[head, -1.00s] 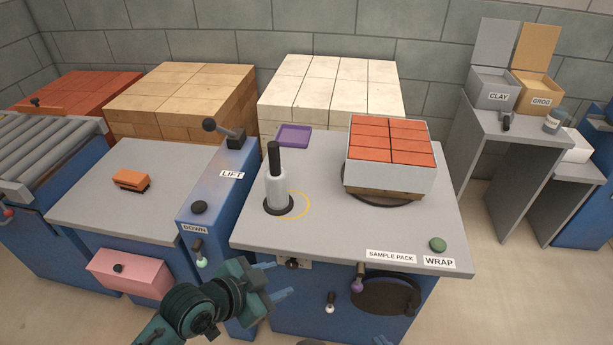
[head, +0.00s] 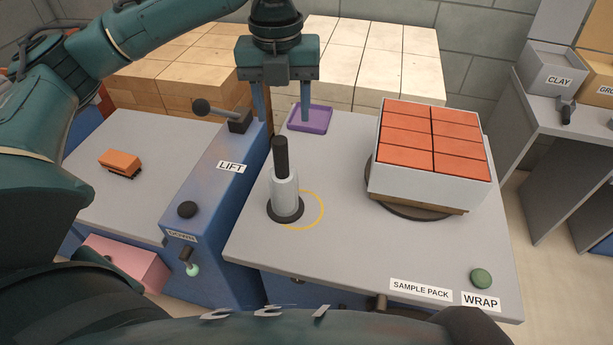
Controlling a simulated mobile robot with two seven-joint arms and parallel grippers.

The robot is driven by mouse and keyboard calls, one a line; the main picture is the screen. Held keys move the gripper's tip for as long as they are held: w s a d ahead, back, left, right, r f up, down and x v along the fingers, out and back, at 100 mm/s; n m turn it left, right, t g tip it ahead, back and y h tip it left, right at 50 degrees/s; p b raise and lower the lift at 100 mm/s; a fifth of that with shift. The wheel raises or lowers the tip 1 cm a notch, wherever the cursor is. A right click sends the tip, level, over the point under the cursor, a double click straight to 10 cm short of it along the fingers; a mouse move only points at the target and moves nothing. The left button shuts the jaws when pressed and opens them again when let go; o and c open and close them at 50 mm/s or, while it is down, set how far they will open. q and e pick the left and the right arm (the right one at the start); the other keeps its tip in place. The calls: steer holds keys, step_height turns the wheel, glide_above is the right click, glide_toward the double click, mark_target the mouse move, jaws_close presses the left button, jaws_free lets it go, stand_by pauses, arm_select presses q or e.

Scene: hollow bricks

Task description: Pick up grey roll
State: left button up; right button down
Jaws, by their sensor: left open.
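The grey roll (head: 286,197) is a pale grey upright cylinder with a black handle (head: 281,158) on top. It stands on a round black base (head: 285,210) on the grey table, beside a yellow ring mark (head: 314,210). My left gripper (head: 283,119) is open and empty, with its fingers pointing down. In the head view its fingertips appear above the top of the handle, apart from it. How far they are from the roll in depth is hard to tell. My right gripper is not in view.
A white-sided pack of red bricks (head: 423,193) stands on the table to the right. A purple tray (head: 310,119) lies behind the roll. A blue LIFT column (head: 215,205) with a black lever (head: 222,114) stands to the left.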

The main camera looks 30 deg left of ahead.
mark_target(281, 157)
arm_select(q)
steer(key=shift+a+r, duration=0.1)
steer(key=shift+a, duration=0.1)
step_height(281, 157, down, 7)
steer(key=shift+f+b, duration=0.15)
steer(key=shift+b, duration=0.3)
steer(key=shift+w+a+f+b, duration=0.1)
steer(key=shift+a+f, duration=0.05)
steer(key=shift+f, duration=0.75)
steer(key=shift+w+a+f+b, duration=0.1)
steer(key=shift+a+f, duration=0.1)
steer(key=shift+f, duration=0.7)
steer(key=shift+a+f+b, duration=0.1)
steer(key=shift+a+f, duration=0.05)
steer(key=shift+f, duration=0.75)
jaws_close()
